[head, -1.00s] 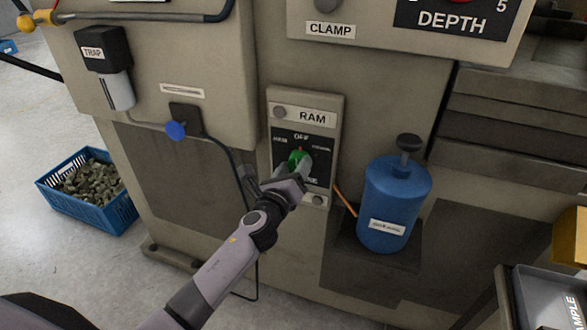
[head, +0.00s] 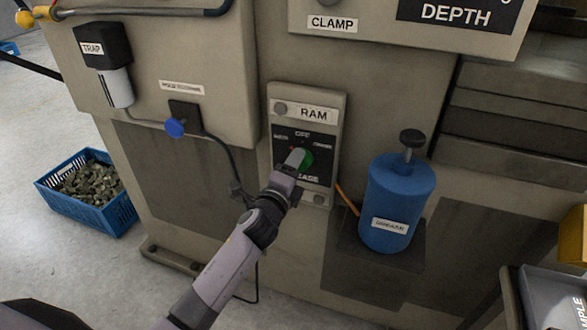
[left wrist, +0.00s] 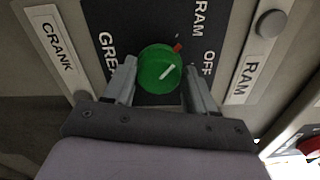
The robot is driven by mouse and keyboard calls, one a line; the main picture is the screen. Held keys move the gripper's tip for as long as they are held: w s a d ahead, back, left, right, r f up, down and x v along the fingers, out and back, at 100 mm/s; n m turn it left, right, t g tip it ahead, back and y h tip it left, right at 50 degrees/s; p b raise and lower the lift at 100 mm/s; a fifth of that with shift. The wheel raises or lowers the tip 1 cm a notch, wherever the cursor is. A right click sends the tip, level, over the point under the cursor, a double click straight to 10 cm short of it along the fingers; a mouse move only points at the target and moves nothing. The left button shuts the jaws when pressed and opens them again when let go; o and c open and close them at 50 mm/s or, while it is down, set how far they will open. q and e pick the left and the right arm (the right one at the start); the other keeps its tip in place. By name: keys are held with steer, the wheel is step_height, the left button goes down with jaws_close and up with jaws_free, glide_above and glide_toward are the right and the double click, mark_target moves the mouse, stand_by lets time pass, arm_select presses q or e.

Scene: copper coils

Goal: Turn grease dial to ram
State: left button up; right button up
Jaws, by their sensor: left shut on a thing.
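The green grease dial (head: 307,158) sits on a dark plate (head: 322,142) under a RAM label on the machine front. My left gripper (head: 296,160) is shut on the dial and partly covers it in the head view. In the left wrist view the dial (left wrist: 158,70) is between the two fingers (left wrist: 160,84). A red tip (left wrist: 178,47) at its edge points between the printed words OFF (left wrist: 208,62) and RAM (left wrist: 201,18). A white line (left wrist: 168,71) marks its face. The word GREASE is partly hidden by a finger. My right gripper is not in view.
A blue bottle (head: 395,205) with a dark knob stands on a small ledge right of the dial. A blue valve knob (head: 175,128) and a hanging cable are to the left. A blue crate (head: 88,222) of metal pieces is on the floor at the left.

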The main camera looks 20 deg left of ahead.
arm_select(q)
steer(key=shift+f+n, duration=0.1)
steer(key=shift+n, duration=1.1)
steer(key=o, duration=1)
steer(key=shift+s, duration=0.1)
steer(key=s, duration=0.7)
steer(key=shift+a, duration=0.1)
